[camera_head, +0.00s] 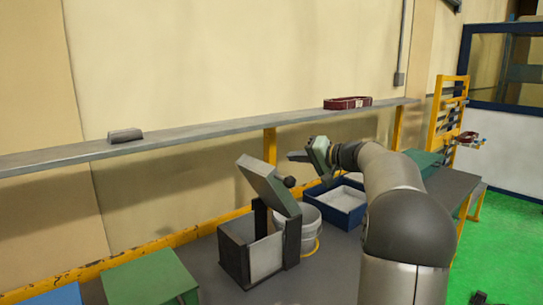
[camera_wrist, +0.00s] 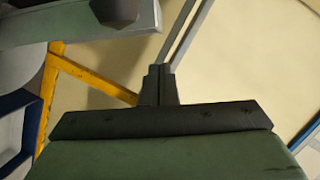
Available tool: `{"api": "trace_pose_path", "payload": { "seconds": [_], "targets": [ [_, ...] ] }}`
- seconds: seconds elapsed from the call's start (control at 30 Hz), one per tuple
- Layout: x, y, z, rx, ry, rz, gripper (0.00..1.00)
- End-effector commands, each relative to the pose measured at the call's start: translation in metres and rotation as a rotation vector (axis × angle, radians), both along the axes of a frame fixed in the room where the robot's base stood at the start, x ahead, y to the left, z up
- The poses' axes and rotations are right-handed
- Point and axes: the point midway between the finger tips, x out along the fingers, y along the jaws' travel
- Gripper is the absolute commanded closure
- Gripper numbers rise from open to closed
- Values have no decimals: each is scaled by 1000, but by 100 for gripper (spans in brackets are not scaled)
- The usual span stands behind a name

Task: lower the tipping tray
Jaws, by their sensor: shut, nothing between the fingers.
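The tipping tray (camera_head: 268,186) is a grey-green plate with a dark round knob (camera_head: 289,182) on its side. It is tilted up steeply over a dark frame with a pale front panel (camera_head: 265,256). My gripper (camera_head: 292,156) is above and just right of the tray's raised part, apart from it in the head view, fingers pointing left. In the wrist view my gripper (camera_wrist: 159,72) has its fingers together and empty. The tray edge (camera_wrist: 70,25) and the knob (camera_wrist: 115,10) show at the upper left there, beside the fingertips.
A white bucket (camera_head: 311,230) stands right behind the tray frame, and a blue-rimmed bin (camera_head: 340,216) is beyond it. A long grey shelf (camera_head: 210,132) on yellow posts runs behind, with a dark red ring-like part (camera_head: 348,103) on it. A green box (camera_head: 150,278) is at front left.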

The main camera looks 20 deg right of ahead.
Motion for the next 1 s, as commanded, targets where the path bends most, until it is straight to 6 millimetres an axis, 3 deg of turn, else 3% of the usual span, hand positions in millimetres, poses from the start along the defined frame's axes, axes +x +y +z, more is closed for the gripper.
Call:
{"api": "trace_pose_path", "payload": {
  "seconds": [0.03, 0.17, 0.57, 0.77, 1.0],
  "targets": [
    [1, -11, 5, 7, -24, -13, 100],
    [1, -24, 14, 13, -61, -27, 100],
    [3, -23, 15, 14, -64, -27, 100],
    [26, -11, 14, 16, -62, -24, 100],
    [73, 13, 7, 17, -60, -24, 100]
  ]
}}
